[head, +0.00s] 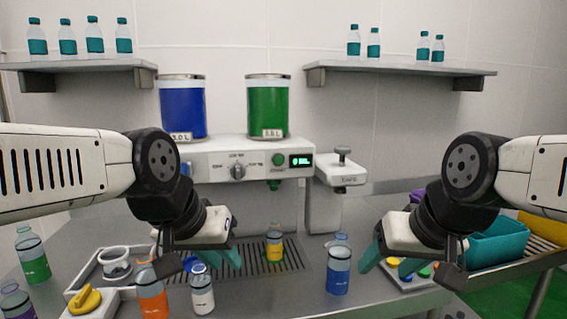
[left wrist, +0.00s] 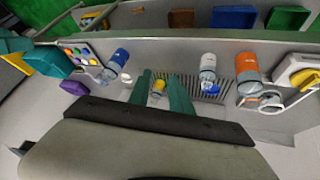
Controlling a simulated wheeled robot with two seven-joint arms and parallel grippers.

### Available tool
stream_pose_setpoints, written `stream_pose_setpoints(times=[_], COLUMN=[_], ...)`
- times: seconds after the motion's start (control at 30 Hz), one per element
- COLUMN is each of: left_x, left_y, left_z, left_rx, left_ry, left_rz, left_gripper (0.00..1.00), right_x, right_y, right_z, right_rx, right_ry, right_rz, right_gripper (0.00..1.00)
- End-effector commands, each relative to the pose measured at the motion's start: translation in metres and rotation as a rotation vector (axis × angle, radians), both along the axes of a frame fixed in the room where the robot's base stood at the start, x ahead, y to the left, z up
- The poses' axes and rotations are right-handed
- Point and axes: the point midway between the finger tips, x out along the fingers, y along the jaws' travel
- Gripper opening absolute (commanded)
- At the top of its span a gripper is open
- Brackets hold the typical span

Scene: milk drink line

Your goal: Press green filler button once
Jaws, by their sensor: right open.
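The green filler button (head: 278,160) is on the front of the white filling machine (head: 215,160), left of a small lit display (head: 301,161). It is uncovered in the head view. A bottle with yellow contents (head: 274,245) stands upright on the drip grate under the green nozzle (head: 274,185). My left gripper (head: 213,262) is open and empty, in front of the machine, lower than the button and left of it. In the left wrist view its teal fingers (left wrist: 160,95) are apart, with the yellow bottle (left wrist: 158,87) seen beyond them. My right gripper (head: 388,262) is open and empty at the right.
An orange bottle (head: 152,292) and a white bottle (head: 202,292) stand near my left gripper. A blue bottle (head: 339,268) stands between the grippers. A dial (head: 237,170) is left of the button. A capping unit (head: 342,170) stands right of the machine.

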Motion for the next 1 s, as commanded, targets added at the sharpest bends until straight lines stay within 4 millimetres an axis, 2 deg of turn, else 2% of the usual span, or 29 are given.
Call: stream_pose_setpoints(times=[0.03, 0.1, 1.0], left_x=[0.0000, 0.0000, 0.0000], left_y=[0.0000, 0.0000, 0.0000], left_z=[0.0000, 0.0000, 0.0000], left_rx=[0.000, 0.000, 0.000], left_ry=[0.000, 0.000, 0.000], left_rz=[0.000, 0.000, 0.000], left_gripper=[0.13, 0.00, 0.00], right_x=[0.0000, 0.0000, 0.0000], right_y=[0.0000, 0.0000, 0.0000], right_z=[0.0000, 0.0000, 0.0000], right_rx=[0.000, 0.000, 0.000], right_ry=[0.000, 0.000, 0.000], right_rz=[0.000, 0.000, 0.000], right_gripper=[0.59, 0.59, 0.59])
